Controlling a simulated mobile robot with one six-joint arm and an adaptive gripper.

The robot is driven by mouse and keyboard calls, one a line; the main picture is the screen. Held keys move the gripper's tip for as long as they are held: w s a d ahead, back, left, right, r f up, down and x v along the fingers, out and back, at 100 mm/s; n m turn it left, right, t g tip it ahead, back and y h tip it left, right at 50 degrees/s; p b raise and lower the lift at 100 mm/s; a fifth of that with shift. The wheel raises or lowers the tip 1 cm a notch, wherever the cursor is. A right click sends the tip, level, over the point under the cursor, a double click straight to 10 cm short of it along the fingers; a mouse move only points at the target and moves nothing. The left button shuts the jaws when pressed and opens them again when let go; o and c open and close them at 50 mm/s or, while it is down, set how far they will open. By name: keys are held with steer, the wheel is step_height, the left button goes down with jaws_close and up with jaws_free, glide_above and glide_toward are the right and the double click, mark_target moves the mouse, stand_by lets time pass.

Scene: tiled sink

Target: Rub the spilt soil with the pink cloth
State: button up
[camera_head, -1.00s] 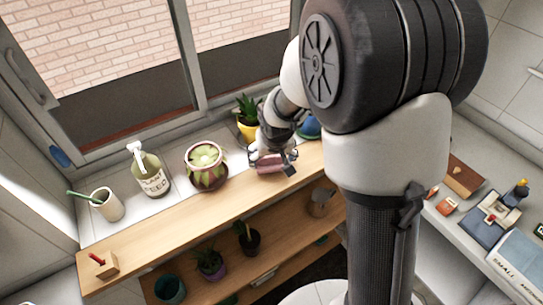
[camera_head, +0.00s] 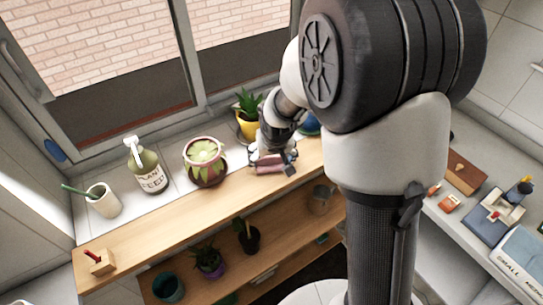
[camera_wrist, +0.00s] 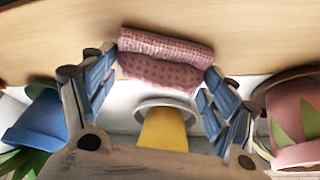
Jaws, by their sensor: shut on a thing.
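The pink cloth (camera_head: 268,165) is a folded or rolled bundle over the wooden sill shelf (camera_head: 220,205), near the edge of the white tiles. It fills the wrist view between the fingers (camera_wrist: 165,60). My gripper (camera_head: 272,158) is shut on it, with one blue-grey finger at each end in the wrist view (camera_wrist: 160,72). I cannot tell whether the cloth presses on the wood. I make out no spilt soil in either view; the patch under the cloth is hidden.
Behind the gripper stands a yellow pot (camera_head: 248,128) with a plant. A maroon-and-green pot (camera_head: 205,165) is left of it, then a plant feed bottle (camera_head: 148,172) and a white cup (camera_head: 103,200). A blue pot (camera_head: 311,124) is close right. The shelf's left stretch is mostly clear.

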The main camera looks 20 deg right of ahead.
mark_target(260, 164)
steer(key=shift+s+a+f+b, duration=0.15)
steer(key=shift+s+a+b, duration=0.05)
steer(key=shift+a+b, duration=0.65)
steer(key=shift+s+a+b, duration=0.2)
steer(key=shift+a+b, duration=0.2)
steer(key=shift+a, duration=0.15)
steer(key=shift+s+a+b, duration=0.2)
steer(key=shift+a+b, duration=0.15)
steer(key=shift+a, duration=0.2)
steer(key=shift+d, duration=0.1)
steer(key=shift+w+d+p, duration=0.25)
steer(key=shift+d+p, duration=0.2)
steer(key=shift+d, duration=0.55)
steer(key=shift+w+d+f+p, duration=0.1)
steer(key=shift+d+p, duration=0.1)
steer(key=shift+d, duration=0.25)
steer(key=shift+w+d+f+p, duration=0.1)
steer(key=shift+d+p, duration=0.05)
steer(key=shift+d, duration=0.25)
steer(key=shift+w+r+p, duration=0.15)
steer(key=shift+r+p, duration=1.95)
steer(key=shift+r, duration=1)
